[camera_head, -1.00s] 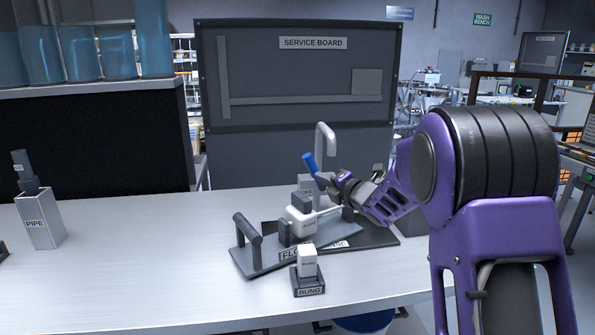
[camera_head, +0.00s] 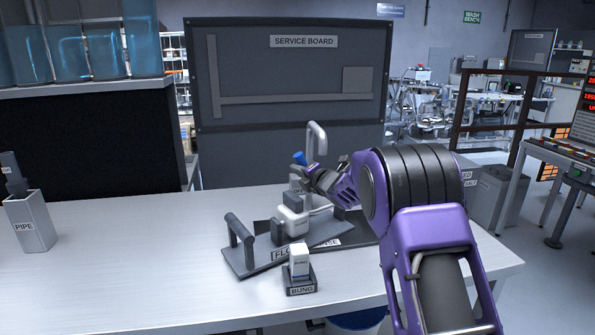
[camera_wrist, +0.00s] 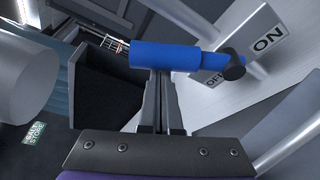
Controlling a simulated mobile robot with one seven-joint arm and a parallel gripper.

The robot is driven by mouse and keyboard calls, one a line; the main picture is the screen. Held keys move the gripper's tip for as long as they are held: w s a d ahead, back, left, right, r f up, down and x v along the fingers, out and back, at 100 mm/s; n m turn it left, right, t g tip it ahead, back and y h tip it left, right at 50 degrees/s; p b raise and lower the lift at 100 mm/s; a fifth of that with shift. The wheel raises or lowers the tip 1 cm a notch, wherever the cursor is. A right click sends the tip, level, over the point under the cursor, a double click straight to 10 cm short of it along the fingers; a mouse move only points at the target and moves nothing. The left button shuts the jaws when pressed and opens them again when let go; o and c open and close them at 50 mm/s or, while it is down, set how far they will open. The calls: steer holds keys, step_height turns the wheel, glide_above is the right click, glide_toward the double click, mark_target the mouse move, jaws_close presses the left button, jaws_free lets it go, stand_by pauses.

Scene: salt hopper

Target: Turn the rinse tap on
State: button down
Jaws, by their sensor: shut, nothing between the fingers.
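The rinse tap has a pale curved spout (camera_head: 317,137) and a blue lever (camera_head: 299,158), standing at the back of the bench fixture. In the wrist view the blue lever (camera_wrist: 180,56) runs left from a dark pivot (camera_wrist: 232,66). A plate by the pivot carries an ON label (camera_wrist: 268,40) and a partly hidden OFF label (camera_wrist: 213,80). My gripper (camera_head: 310,175) is at the lever, covering its lower part in the head view. In the wrist view its fingers (camera_wrist: 160,78) are together and empty, their tips at the lever; contact is unclear.
The BUNG holder (camera_head: 301,286) is nearer, and the PIPE holder (camera_head: 31,222) is far left. The bench (camera_head: 140,250) between is clear.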

steer(key=shift+d, duration=0.1)
steer(key=shift+w+d+r+m, duration=0.1)
steer(key=shift+d+r+m, duration=0.2)
steer(key=shift+m, duration=0.4)
